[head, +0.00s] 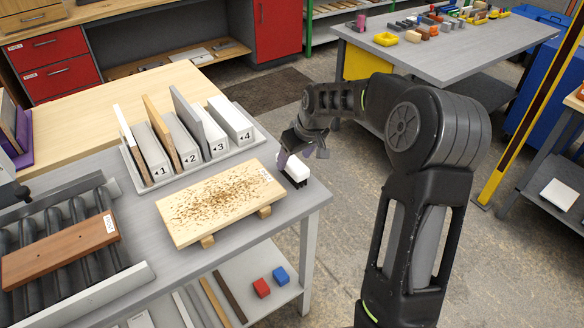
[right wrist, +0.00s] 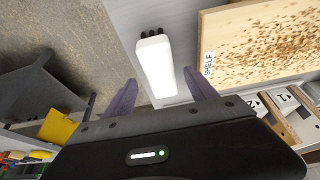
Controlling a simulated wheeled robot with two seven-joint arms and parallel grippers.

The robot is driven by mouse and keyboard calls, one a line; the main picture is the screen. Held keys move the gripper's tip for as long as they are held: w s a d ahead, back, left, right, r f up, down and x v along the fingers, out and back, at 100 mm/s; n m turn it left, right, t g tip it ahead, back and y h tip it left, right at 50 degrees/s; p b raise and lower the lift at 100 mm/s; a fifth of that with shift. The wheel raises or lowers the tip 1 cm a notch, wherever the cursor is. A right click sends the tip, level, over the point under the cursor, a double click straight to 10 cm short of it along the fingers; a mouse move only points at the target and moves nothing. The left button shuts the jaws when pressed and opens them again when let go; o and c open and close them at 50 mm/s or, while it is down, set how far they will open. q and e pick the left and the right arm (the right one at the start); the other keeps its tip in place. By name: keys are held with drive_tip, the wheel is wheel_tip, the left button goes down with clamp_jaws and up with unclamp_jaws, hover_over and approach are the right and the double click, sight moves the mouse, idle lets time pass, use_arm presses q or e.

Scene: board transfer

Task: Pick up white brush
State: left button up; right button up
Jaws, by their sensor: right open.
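The white brush (head: 296,168) lies near the right edge of the grey table, just right of the wooden board. In the right wrist view the white brush (right wrist: 155,66) shows its smooth white back, with dark bits at its far end. My right gripper (head: 303,152) is over the brush from behind. In the right wrist view the right gripper (right wrist: 161,88) is open, with one purple finger on each side of the brush's near end. I cannot tell how far above it the fingers are. My left gripper does not clearly show.
A wooden board (head: 220,202) strewn with brown crumbs rests on wooden strips beside the brush. A numbered rack (head: 147,188) of upright boards stands behind it. A roller conveyor (head: 140,275) with a brown board (head: 60,252) is at left. The table edge is close to the brush.

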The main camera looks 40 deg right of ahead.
sight(292, 161)
drive_tip(key=shift+w+f, duration=0.1)
drive_tip(key=shift+f, duration=0.1)
drive_tip(key=p+x, duration=0.2)
drive_tip(key=x, duration=0.2)
drive_tip(key=shift+w+f, duration=0.15)
drive_tip(key=shift+f, duration=0.2)
drive_tip(key=shift+w+f, duration=0.1)
drive_tip(key=shift+f, duration=0.15)
clamp_jaws()
idle(0.8)
